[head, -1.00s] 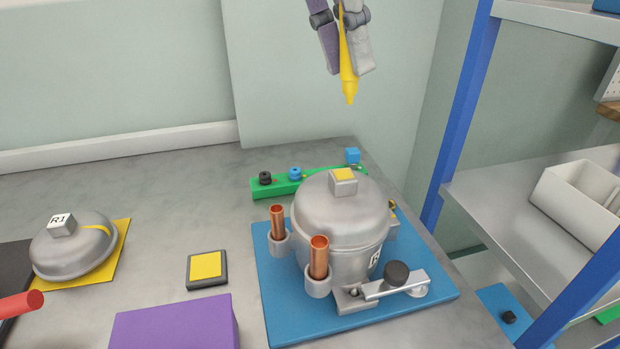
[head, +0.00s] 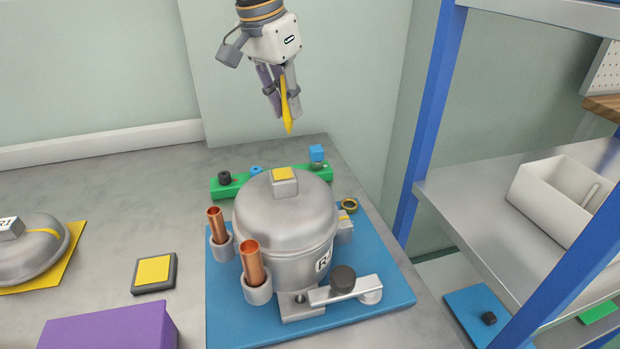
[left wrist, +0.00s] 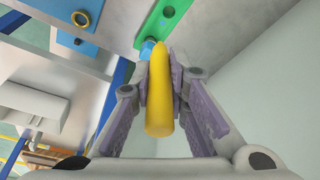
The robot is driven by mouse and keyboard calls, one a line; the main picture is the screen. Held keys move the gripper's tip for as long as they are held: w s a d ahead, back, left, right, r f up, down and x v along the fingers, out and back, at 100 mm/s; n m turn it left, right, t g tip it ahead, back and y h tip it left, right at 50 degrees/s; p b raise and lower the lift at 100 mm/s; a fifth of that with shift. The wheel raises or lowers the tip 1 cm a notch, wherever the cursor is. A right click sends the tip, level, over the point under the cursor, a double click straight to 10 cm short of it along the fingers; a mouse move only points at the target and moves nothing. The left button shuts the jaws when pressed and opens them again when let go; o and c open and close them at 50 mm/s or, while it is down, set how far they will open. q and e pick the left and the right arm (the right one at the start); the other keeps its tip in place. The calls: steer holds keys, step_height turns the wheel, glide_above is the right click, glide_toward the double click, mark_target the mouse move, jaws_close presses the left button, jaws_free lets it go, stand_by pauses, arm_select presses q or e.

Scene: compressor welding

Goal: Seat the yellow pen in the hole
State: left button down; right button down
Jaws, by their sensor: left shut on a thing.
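My left gripper (head: 284,102) is shut on the yellow pen (head: 290,113), which points tip down above the bench. In the left wrist view the pen (left wrist: 160,95) lies between both fingers. A green bar (head: 240,187) lies on the bench behind the compressor, below the pen and apart from it. The bar carries a black piece (head: 224,178) and a blue piece (head: 256,170). The left wrist view shows a round hole in the green bar (left wrist: 180,8). In the head view I cannot make out a free hole. My right gripper is not in view.
The silver compressor (head: 285,215) with two copper tubes stands on a blue plate (head: 225,310) in front of the bar. A metal shelf (head: 480,190) with blue posts stands at right. A purple block (head: 110,330) is front left.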

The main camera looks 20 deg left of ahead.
arm_select(q)
steer(key=f, duration=0.7)
steer(key=a+f, duration=0.1)
steer(key=f, duration=0.2)
steer(key=shift+w+a+f, duration=0.1)
steer(key=shift+w+f, duration=0.25)
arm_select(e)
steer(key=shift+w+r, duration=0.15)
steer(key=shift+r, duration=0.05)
arm_select(q)
steer(key=shift+f, duration=0.1)
steer(key=c, duration=1.6)
jaws_free()
steer(key=shift+o, duration=0.2)
